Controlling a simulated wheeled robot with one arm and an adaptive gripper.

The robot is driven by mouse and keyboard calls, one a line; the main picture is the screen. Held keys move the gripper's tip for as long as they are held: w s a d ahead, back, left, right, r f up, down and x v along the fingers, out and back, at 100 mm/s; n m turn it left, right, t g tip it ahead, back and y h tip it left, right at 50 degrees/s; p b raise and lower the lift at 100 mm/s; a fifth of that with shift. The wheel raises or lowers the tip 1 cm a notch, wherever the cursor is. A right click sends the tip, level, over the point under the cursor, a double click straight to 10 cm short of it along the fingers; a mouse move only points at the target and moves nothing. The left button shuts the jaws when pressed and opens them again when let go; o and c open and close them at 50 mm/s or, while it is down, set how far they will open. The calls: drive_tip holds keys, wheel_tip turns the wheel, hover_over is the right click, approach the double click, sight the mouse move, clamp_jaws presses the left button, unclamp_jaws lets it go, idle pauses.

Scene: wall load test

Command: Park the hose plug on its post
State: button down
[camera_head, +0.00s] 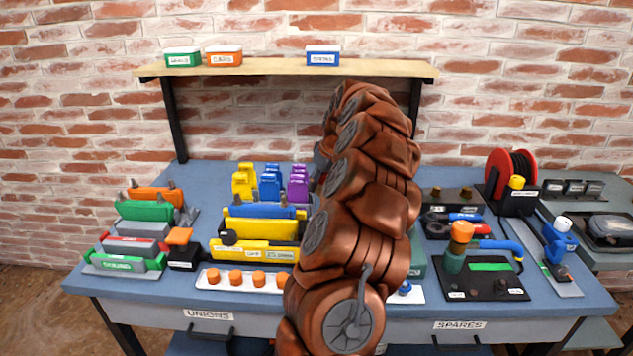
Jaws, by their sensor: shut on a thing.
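My copper-coloured arm (350,215) rises through the middle of the view and hides much of the bench behind it. My gripper is hidden behind the arm, so I cannot see its fingers or anything in them. I cannot make out the hose plug for certain. A red hose reel (497,165) with dark hose stands at the back right, with a yellow-topped black block (517,200) in front of it. A black board (485,284) at the front right carries a green post with an orange cap (461,232), and a blue handle (497,245) with a dark cord beside it.
Yellow, green and orange tool holders (255,252) crowd the left of the blue bench (180,285). A white strip with several orange caps (240,281) lies at the front. A grey side table (605,190) stands right.

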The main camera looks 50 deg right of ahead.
drive_tip(key=shift+w+d+f, duration=0.1)
drive_tip(key=shift+w+d, duration=0.1)
drive_tip(key=shift+d, duration=0.5)
drive_tip(key=shift+d+f+b, duration=0.1)
drive_tip(key=shift+f+b, duration=1.25)
drive_tip(key=shift+f, duration=1.3)
drive_tip(key=shift+f+b, duration=0.85)
drive_tip(key=shift+f, duration=0.4)
drive_tip(key=shift+c, duration=1.9)
unclamp_jaws()
drive_tip(key=shift+s, duration=0.1)
drive_tip(key=shift+r+p, duration=1.1)
drive_tip(key=shift+r, duration=2.9)
